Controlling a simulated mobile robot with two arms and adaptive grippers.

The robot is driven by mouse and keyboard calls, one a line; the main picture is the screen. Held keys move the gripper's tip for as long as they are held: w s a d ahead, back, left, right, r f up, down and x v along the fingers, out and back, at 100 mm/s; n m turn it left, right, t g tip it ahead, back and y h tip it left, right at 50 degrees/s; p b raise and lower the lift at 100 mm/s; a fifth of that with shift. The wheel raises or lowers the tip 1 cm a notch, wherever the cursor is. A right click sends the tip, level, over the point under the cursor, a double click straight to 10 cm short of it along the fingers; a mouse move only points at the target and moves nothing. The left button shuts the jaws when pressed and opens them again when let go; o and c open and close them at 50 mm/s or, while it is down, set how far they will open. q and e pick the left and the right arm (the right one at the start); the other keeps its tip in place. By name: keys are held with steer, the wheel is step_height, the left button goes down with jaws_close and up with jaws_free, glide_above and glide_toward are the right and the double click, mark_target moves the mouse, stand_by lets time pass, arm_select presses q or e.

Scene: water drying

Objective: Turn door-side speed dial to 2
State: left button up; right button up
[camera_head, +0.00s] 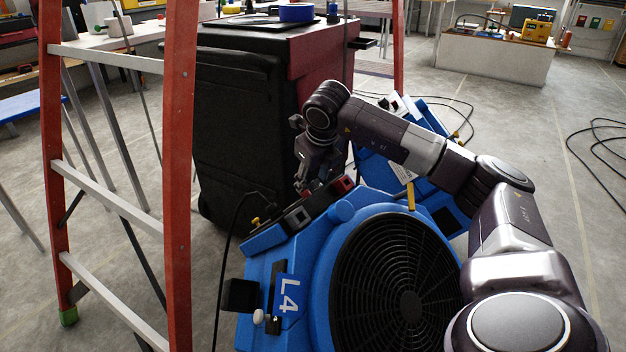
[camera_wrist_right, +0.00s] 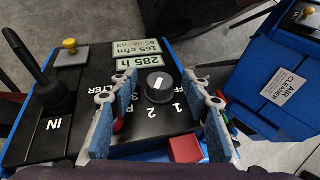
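A round dark speed dial (camera_wrist_right: 159,87) with a white mark sits on the black control panel (camera_wrist_right: 80,128) of a blue fan unit. Numbers 1, 2 and 3 are printed below the dial; I cannot tell which setting the mark indicates. In the head view the fan unit (camera_head: 335,225) is labelled L4 and has a large round grille. My right gripper (camera_head: 318,178) is over its panel. In the right wrist view, the right gripper (camera_wrist_right: 158,80) is open, with its fingers apart on either side of the dial. Contact with the dial is unclear. My left gripper is not in view.
A second blue unit (camera_wrist_right: 262,95), labelled AIR CLEANER, stands close on the right. A red stepladder (camera_head: 180,190) stands left, a black cabinet (camera_head: 235,130) behind. Cables lie on the floor.

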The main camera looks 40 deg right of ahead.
steer(key=v, duration=1.2)
stand_by(0.4)
